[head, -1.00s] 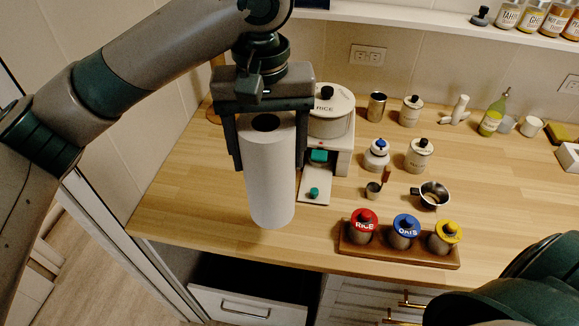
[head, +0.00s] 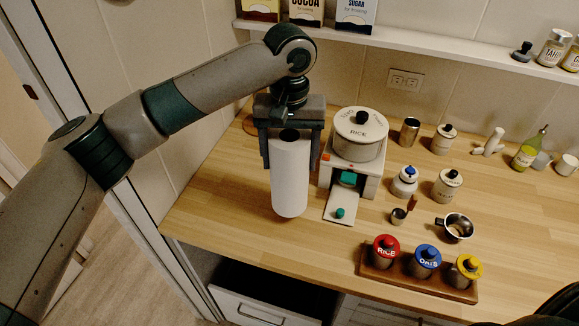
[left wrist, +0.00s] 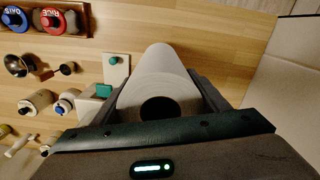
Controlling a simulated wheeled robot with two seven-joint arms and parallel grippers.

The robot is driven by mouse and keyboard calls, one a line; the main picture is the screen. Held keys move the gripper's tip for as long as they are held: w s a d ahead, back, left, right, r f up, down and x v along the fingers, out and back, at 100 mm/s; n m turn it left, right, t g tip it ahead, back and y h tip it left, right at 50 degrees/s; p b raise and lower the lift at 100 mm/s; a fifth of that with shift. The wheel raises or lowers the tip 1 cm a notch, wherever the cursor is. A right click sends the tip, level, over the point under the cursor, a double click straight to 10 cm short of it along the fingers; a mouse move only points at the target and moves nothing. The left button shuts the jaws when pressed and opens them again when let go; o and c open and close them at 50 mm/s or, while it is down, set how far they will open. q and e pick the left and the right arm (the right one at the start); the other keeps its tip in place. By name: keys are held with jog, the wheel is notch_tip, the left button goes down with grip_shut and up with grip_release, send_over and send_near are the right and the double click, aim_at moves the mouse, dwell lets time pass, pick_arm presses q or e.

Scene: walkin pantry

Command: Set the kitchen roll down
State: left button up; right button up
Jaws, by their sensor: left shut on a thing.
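The white kitchen roll (head: 290,185) is upright between the fingers of my left gripper (head: 290,150), which is shut on it near its top. It is over the left part of the wooden counter (head: 225,205), left of the rice dispenser. I cannot tell whether its lower end touches the counter. In the left wrist view the kitchen roll (left wrist: 162,80) shows its dark core hole towards the camera, with a finger on each side. My right gripper is not in view.
The rice dispenser (head: 358,145) stands close to the right of the roll. A rack with red, blue and yellow lidded jars (head: 420,275) is near the front edge. Several small jars and cups stand further right. Bare counter lies left and in front of the roll.

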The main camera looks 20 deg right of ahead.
pick_arm(q)
jog(key=shift+f+p, duration=0.4)
jog(key=shift+f, duration=0.1)
notch_tip(320, 180, down, 2)
jog(key=shift+p, duration=0.5)
jog(key=shift+f, duration=0.5)
jog(key=shift+f, duration=0.1)
jog(key=o, duration=1.5)
